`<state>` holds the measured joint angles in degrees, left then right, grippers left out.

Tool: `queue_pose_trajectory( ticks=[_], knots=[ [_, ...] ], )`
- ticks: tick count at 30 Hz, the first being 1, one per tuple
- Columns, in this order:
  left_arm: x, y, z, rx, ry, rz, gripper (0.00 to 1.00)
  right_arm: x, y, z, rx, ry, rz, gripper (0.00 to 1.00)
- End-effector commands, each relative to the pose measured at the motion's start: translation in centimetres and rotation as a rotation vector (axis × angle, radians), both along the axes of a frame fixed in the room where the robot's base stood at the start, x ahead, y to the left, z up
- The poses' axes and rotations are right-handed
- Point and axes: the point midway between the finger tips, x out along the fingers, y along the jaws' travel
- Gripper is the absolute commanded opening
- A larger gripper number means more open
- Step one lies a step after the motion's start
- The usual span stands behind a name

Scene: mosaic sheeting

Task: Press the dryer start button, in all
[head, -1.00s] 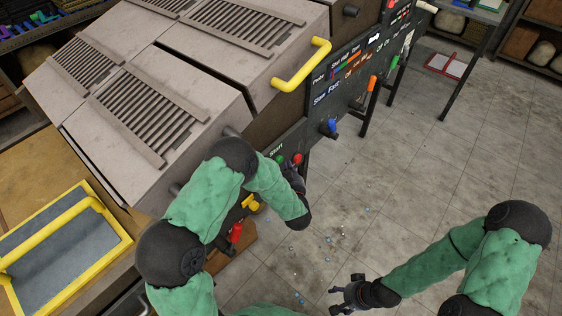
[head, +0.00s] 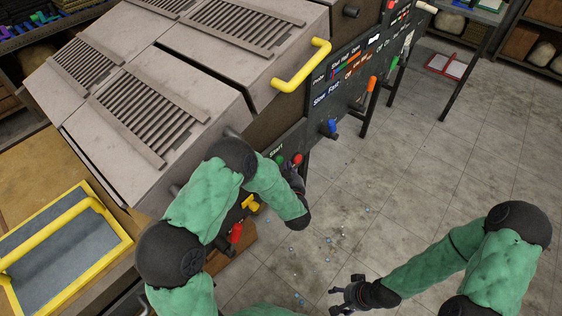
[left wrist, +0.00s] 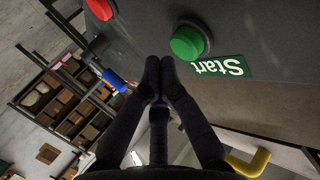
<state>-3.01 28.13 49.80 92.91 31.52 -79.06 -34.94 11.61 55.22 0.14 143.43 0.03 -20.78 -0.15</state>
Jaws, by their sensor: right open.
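The green start button (head: 279,160) is on the dark dryer panel. In the left wrist view the round green button (left wrist: 188,42) stands out beside a green label reading "Start" (left wrist: 217,66), seen upside down. My left gripper (head: 289,166) is close to the panel by the buttons. In the wrist view its fingertips (left wrist: 160,70) are together with nothing between them, just below the green button in the picture. I see no clear contact with the button. My right gripper (head: 343,295) is open and empty over the floor, away from the panel.
A red button (head: 297,158) sits beside the green one. Blue (head: 329,127), yellow (head: 250,203) and red (head: 235,233) controls stick out of the panel nearby. A yellow handle (head: 301,70) projects above. Small bits lie on the open floor (head: 400,180).

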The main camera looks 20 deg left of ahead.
Motion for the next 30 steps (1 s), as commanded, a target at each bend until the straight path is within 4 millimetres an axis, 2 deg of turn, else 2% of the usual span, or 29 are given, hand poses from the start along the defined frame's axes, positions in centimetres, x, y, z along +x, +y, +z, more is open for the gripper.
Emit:
queue_pose_trajectory(
  ticks=[30],
  knots=[
    [0.29,0.79,0.03,0.0,0.0,0.0,0.0,0.0,0.0,-0.14,0.0,0.0,0.0,0.63]
  ],
)
